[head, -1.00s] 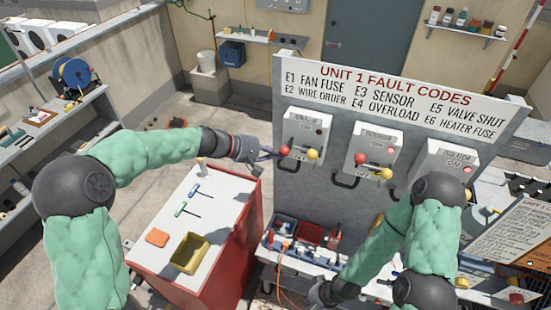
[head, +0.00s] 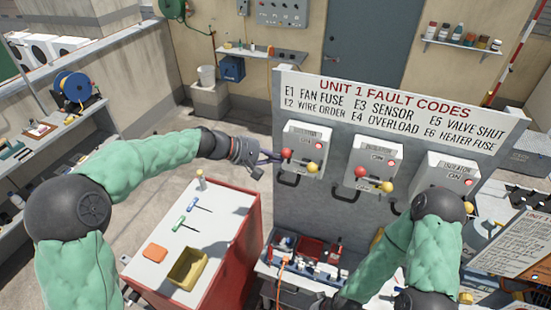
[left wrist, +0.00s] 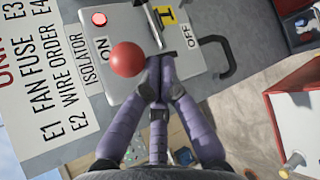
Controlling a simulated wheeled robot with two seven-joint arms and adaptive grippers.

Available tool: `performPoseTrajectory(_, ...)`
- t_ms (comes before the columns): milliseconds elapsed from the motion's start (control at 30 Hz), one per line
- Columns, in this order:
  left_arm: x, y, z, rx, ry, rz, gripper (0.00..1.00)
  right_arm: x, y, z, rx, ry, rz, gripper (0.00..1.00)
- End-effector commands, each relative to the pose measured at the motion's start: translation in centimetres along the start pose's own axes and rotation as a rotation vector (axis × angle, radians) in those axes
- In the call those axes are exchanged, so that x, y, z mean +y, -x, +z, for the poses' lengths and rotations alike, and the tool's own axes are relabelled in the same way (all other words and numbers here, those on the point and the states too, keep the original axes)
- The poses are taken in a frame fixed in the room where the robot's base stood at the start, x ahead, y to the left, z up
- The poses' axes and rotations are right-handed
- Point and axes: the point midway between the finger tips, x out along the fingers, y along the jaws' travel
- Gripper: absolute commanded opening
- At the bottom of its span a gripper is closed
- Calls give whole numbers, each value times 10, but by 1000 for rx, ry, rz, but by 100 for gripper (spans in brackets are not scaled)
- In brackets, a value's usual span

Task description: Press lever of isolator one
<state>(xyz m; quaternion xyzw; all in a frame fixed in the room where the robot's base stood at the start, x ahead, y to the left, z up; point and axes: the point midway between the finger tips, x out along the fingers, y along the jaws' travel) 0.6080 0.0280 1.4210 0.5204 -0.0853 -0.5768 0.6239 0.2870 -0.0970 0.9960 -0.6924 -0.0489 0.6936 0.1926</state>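The leftmost isolator box (head: 303,138) is a pale box on the grey panel with a red ball (head: 287,153) and a yellow ball at its front. In the left wrist view this box (left wrist: 125,35) shows a lit red lamp, ON and OFF marks and a yellow tag that seems to read 1. My left gripper (head: 279,158) is at the red ball's left. In the left wrist view its purple fingertips (left wrist: 157,80) are together beside the red ball (left wrist: 127,60); contact is unclear. My right gripper (head: 322,302) is low at the bottom edge, mostly hidden.
Two similar isolator boxes stand to the right, a middle one (head: 373,160) and a right one (head: 447,177). A fault-code sign (head: 395,105) tops the panel. A red cabinet (head: 235,240) with a yellow bin (head: 188,268) stands below my left arm.

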Motion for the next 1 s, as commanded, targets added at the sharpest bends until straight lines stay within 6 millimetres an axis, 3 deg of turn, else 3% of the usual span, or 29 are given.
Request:
performPoseTrajectory(33, 11, 5, 3, 3, -8, 18, 0, 0, 1, 0, 0, 0, 0, 0)
performPoseTrajectory(467, 14, 13, 4, 4, -12, 24, 0, 0, 1, 0, 0, 0, 0, 0)
performPoseTrajectory(1000, 4, 102, -2, 3, -2, 10, 0, 0, 0, 0, 0, 0, 0, 0)
